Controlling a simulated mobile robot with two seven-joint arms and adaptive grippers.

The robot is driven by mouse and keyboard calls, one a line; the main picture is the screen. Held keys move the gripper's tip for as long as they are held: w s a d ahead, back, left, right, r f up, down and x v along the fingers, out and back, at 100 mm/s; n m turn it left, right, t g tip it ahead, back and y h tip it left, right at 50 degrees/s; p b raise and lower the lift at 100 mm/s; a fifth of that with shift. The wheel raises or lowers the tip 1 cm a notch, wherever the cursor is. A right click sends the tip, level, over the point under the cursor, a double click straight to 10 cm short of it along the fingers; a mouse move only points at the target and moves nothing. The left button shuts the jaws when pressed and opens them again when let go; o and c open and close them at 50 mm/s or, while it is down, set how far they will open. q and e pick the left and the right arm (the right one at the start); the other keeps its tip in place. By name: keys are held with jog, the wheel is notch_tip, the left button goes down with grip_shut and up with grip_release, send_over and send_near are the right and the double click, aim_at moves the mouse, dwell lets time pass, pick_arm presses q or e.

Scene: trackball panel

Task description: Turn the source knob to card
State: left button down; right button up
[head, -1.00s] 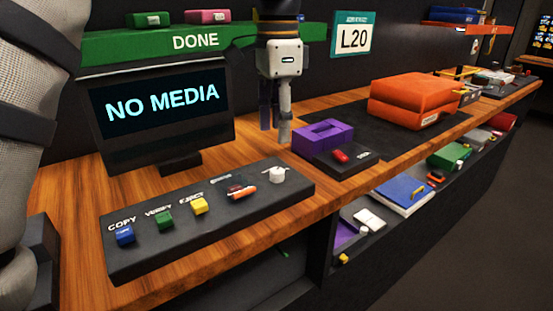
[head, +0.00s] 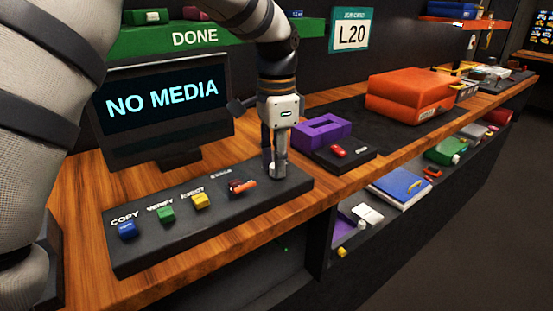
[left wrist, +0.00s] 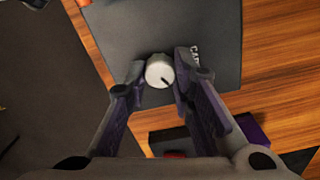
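The source knob (left wrist: 159,71) is a small round white knob with a dark pointer mark towards its lower right in the left wrist view. It sits on the dark control panel (head: 200,233), and my gripper hides it in the head view. A partly covered label (left wrist: 195,54), starting "CA", lies to the knob's right. My left gripper (head: 273,170) points down over the panel's right end. Its fingers are open, one on each side of the knob, with a gap visible at least on the left. My right gripper is not in view.
Blue (head: 127,231), green (head: 165,214) and yellow (head: 199,201) buttons and an orange-red switch (head: 243,187) line the panel. The monitor (head: 160,105) reads "NO MEDIA". A purple holder (head: 322,132) and a black block with a red button (head: 338,151) stand close right of my gripper.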

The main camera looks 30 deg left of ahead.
pick_arm(q)
jog(key=shift+n, duration=0.3)
jog(key=n, duration=0.5)
jog(key=shift+n, duration=0.4)
jog(key=n, duration=0.5)
jog(key=shift+n, duration=0.3)
jog(key=c, duration=1.4)
grip_release()
jog(key=shift+o, duration=0.2)
jog(key=shift+r, duration=0.1)
notch_tip(320, 180, up, 12)
